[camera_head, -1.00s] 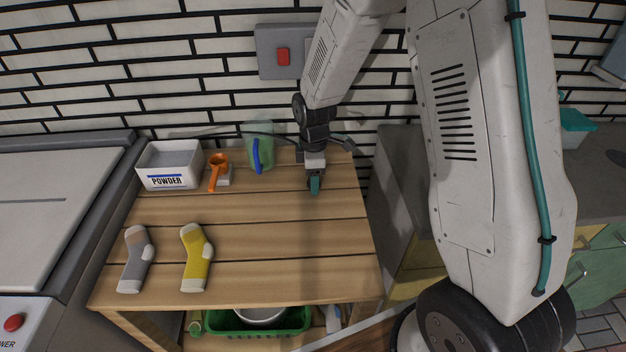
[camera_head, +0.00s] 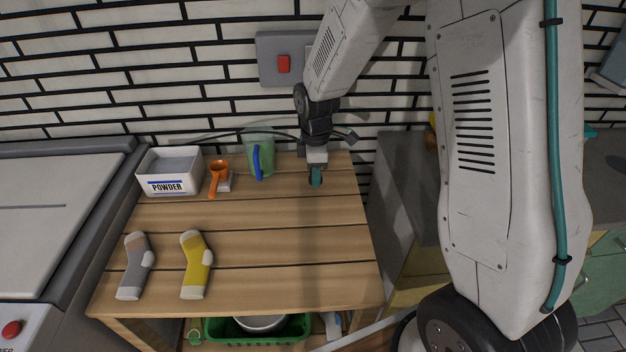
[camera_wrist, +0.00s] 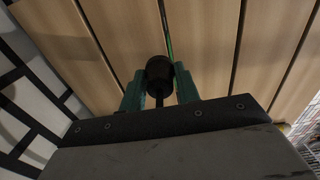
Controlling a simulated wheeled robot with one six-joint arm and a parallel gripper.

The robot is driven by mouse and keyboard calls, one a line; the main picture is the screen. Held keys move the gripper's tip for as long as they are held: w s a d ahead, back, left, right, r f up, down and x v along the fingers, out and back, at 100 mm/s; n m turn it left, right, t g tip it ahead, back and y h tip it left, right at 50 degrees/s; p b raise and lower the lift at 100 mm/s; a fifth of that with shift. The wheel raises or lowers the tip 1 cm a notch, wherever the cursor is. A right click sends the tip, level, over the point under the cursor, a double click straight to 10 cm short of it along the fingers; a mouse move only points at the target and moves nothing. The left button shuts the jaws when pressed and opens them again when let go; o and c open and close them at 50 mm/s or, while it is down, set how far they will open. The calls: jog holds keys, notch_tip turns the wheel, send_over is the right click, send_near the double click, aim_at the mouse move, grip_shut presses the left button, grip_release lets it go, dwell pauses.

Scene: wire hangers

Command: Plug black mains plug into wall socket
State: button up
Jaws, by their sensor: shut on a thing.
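My gripper (camera_head: 316,180) points down over the back right of the wooden table. In the wrist view its two teal fingers (camera_wrist: 159,90) are shut on the black plug (camera_wrist: 158,72), which sits between them. In the head view the plug is too small and hidden to make out. A grey wall plate (camera_head: 269,48) with a red switch (camera_head: 284,63) is on the brick wall, above and behind my gripper. My arm covers the plate's right side, so any socket holes are hidden.
The wooden table (camera_head: 265,255) holds a powder box (camera_head: 168,172), an orange scoop (camera_head: 218,178), a green jug (camera_head: 264,150), a grey sock (camera_head: 134,265) and a yellow sock (camera_head: 196,265). A dark cable arcs behind the jug. A grey counter (camera_head: 400,190) stands to the right.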

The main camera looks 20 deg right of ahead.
jog(key=s+d+r, duration=0.1)
jog(key=s+d, duration=0.9)
jog(key=s, duration=0.1)
jog(key=shift+s+d, duration=0.2)
jog(key=shift+s, duration=0.1)
jog(key=shift+a, duration=0.1)
